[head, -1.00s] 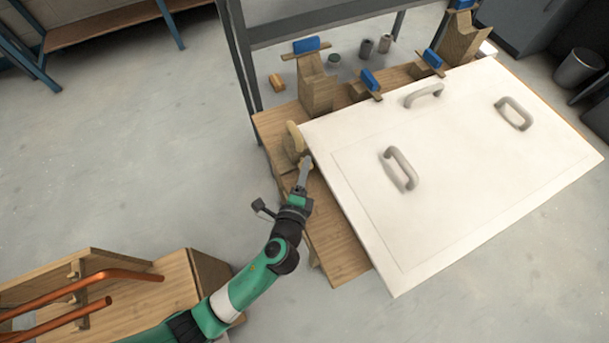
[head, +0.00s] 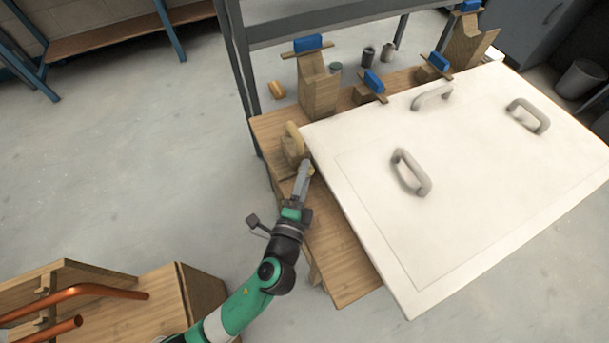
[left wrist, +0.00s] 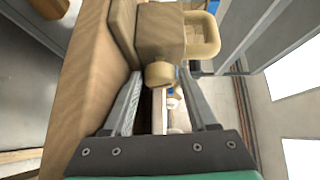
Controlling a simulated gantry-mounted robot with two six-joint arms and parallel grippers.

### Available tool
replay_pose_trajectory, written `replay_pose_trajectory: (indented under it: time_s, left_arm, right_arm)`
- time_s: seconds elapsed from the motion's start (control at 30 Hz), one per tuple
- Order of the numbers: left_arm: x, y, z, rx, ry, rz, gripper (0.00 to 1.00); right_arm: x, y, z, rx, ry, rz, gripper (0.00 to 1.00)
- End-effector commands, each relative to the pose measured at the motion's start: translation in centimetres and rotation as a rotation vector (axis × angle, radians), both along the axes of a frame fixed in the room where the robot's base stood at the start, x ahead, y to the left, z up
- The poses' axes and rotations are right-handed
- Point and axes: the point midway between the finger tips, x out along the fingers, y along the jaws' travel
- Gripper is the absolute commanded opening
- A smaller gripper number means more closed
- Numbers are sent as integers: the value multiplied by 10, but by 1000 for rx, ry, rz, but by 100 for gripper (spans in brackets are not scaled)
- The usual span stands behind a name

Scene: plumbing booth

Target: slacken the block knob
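My left gripper (head: 304,168) reaches up to the block. In the left wrist view its fingers (left wrist: 159,80) are apart, one on each side of the knob, with visible gaps, so it looks open. The knob is hard to make out in the head view. My right gripper is not in view.
A large white panel (head: 385,240) with several grey handles covers most of the bench (head: 345,270). Wooden stands with blue-topped clamps (head: 308,44) line the back edge. A wooden rack with copper pipes (head: 75,293) is at lower left. The floor between is clear.

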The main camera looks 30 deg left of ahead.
Motion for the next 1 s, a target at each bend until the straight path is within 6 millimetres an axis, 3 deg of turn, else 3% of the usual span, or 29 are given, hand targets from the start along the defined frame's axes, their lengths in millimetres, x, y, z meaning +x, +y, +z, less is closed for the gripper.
replay_pose_trajectory:
  time_s: [0.23,0.63,0.8,1.0]
  left_arm:
    - [-16,-7,1,1,2,-3,58]
    - [-98,-34,5,3,4,-4,58]
    - [-110,-37,4,0,0,-2,58]
    - [-110,-37,3,-1,0,0,58]
  right_arm:
    - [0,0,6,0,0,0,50]
    - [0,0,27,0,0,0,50]
    - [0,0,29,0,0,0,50]
    - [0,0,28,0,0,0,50]
